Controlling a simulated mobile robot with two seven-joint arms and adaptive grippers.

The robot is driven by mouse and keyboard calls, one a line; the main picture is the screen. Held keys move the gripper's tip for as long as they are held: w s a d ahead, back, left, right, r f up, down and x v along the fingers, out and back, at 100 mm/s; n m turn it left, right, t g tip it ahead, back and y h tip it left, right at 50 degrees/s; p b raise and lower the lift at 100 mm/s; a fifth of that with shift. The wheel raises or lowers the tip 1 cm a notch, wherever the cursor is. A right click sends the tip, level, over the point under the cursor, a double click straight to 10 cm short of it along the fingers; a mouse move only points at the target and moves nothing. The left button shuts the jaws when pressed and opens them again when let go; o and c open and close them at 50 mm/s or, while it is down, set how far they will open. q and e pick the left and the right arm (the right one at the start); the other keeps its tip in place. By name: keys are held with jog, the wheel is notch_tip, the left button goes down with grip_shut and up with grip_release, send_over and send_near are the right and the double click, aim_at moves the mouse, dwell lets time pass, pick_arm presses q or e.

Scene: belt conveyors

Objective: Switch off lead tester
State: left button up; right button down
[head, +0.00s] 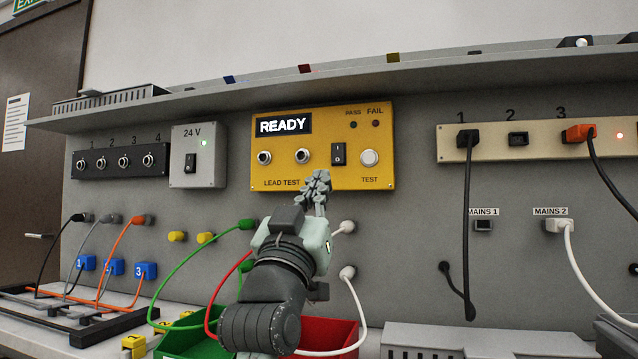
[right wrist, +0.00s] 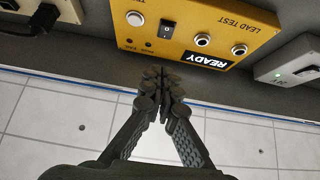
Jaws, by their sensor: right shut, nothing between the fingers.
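The lead tester is a yellow panel (head: 225,0) on the back wall, and its bare yellow face (head: 322,172) is in the middle of the head view. Its display (head: 284,125) is lit and reads READY. A black rocker switch (head: 338,154) sits right of two round sockets, beside a round white TEST button (head: 369,158). The PASS and FAIL lamps look dark. The right wrist view shows the tester (right wrist: 190,50) upside down, with its rocker switch (right wrist: 165,26). My right gripper (head: 318,180) is shut and empty, just below and left of the switch in the head view. It also shows in the right wrist view (right wrist: 163,80). My left gripper is out of view.
A grey 24 V box (head: 198,174) with a lit green lamp is on the left. A mains strip (head: 540,147) with plugged leads is on the right. Green, red and white cables hang below the tester around my right arm. A shelf (head: 440,72) juts out above.

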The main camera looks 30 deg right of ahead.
aim_at(340, 154)
jog(key=p+x, duration=0.1)
jog(key=x, duration=0.2)
jog(key=f+p+x, duration=0.1)
jog(key=x, duration=0.2)
jog(key=w+d+p+x, duration=0.1)
jog(key=x, duration=0.3)
jog(key=shift+f, duration=0.3)
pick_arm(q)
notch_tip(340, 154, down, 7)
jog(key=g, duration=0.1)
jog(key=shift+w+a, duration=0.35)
pick_arm(e)
jog(key=shift+w+d+f, duration=0.1)
jog(key=shift+w+d, duration=0.2)
jog(key=shift+d, duration=0.05)
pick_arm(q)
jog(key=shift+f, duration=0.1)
pick_arm(e)
jog(key=shift+d, duration=0.1)
